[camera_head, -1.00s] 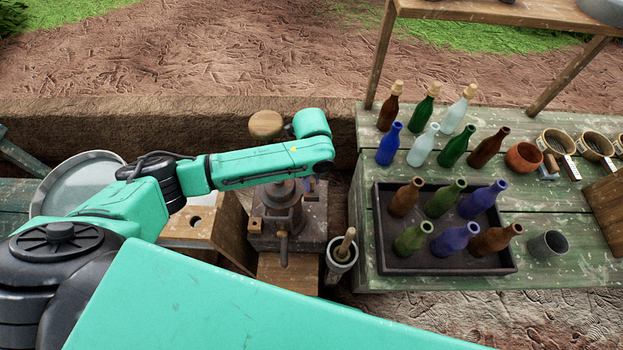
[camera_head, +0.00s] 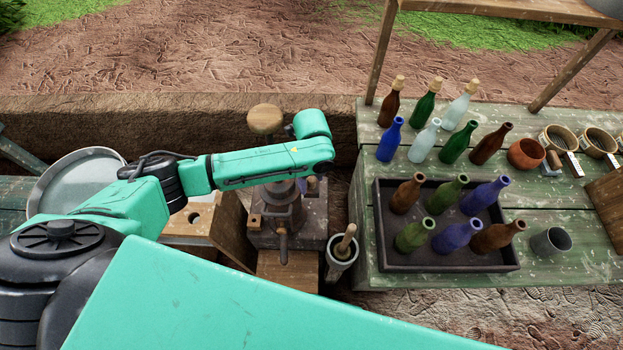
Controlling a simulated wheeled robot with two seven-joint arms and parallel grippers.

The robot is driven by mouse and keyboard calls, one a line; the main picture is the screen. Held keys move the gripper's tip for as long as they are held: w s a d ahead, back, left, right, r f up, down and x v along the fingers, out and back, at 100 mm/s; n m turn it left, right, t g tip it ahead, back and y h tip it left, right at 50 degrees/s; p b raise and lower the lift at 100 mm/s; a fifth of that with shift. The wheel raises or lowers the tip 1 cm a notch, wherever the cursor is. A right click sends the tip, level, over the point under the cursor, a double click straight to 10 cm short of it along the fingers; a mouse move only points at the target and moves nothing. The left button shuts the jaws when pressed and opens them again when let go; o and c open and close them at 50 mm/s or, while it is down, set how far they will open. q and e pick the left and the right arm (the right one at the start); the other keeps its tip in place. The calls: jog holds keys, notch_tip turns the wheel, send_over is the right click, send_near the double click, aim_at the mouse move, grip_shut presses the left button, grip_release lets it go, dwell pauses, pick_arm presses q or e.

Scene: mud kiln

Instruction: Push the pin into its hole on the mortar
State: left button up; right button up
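A dark metal mortar-like body (camera_head: 283,212) stands upright on a dark block below my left forearm, its upper part partly hidden by the arm. A brownish handle or pin (camera_head: 283,246) hangs at its front, and a small wooden piece (camera_head: 255,221) shows at its left side. I cannot tell for certain which piece is the pin, and no hole is clearly visible. My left gripper (camera_head: 321,169) points down at the end of the forearm, just right of the metal body. It is mostly hidden under the wrist, so its fingers do not show clearly. My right gripper is out of view.
A grey cup with a wooden pestle (camera_head: 342,252) stands right of the block. A round wooden knob (camera_head: 265,119) rises behind the arm. The green table (camera_head: 585,235) at right carries a dark tray (camera_head: 450,262) of bottles. A round metal lid (camera_head: 60,185) lies left.

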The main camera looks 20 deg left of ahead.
pick_arm(q)
notch_tip(320, 180, up, 15)
jog(key=b, duration=0.2)
jog(key=shift+f, duration=0.2)
jog(key=shift+f, duration=0.1)
dwell(0.4)
